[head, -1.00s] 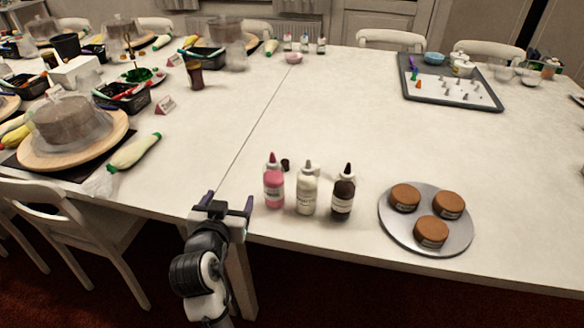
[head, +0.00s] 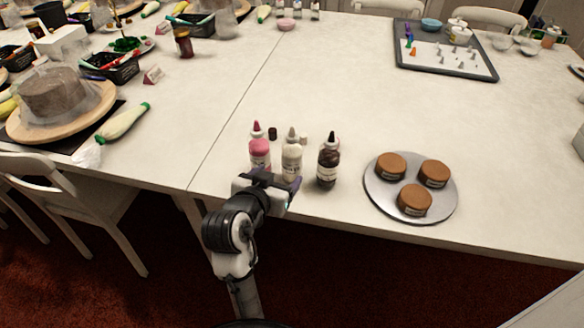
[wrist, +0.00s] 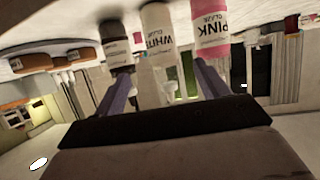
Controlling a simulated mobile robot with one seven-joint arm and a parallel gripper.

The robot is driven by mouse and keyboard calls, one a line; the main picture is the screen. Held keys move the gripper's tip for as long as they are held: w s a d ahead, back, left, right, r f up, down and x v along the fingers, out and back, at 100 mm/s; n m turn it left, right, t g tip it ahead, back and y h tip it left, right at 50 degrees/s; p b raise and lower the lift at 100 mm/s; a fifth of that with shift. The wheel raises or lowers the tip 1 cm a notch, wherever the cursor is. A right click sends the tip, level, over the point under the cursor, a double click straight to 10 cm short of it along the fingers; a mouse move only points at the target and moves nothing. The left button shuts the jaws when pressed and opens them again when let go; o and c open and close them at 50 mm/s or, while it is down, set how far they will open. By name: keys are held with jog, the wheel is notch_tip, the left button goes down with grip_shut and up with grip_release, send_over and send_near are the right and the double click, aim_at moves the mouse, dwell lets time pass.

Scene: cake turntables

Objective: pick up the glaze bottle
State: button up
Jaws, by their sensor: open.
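Three glaze bottles stand upright in a row near the table's front edge: a pink one (head: 260,152), a white one (head: 291,160) and a dark brown one (head: 328,165). My gripper (head: 279,178) is open and empty, just in front of the pink and white bottles, hiding their lower parts. The wrist view is upside down. There the white bottle (wrist: 158,32) lies ahead between the two fingers (wrist: 163,80), the pink bottle (wrist: 209,35) is near the right finger, and the dark bottle (wrist: 115,42) is near the left finger. The labels of the pink and white bottles read as glaze.
A round grey plate (head: 447,205) with three brown cakes stands right of the bottles. A grey tray (head: 486,69) with piping tips is at the back right. The middle of the table is clear.

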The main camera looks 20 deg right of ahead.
aim_at(288, 162)
jog(key=x, duration=0.5)
jog(key=shift+w+d+f, duration=0.1)
jog(key=shift+d, duration=0.05)
jog(key=shift+p+x, duration=0.75)
jog(key=shift+x, duration=2.2)
jog(key=shift+w, duration=0.15)
jog(key=shift+c, duration=0.4)
jog(key=c, duration=0.7)
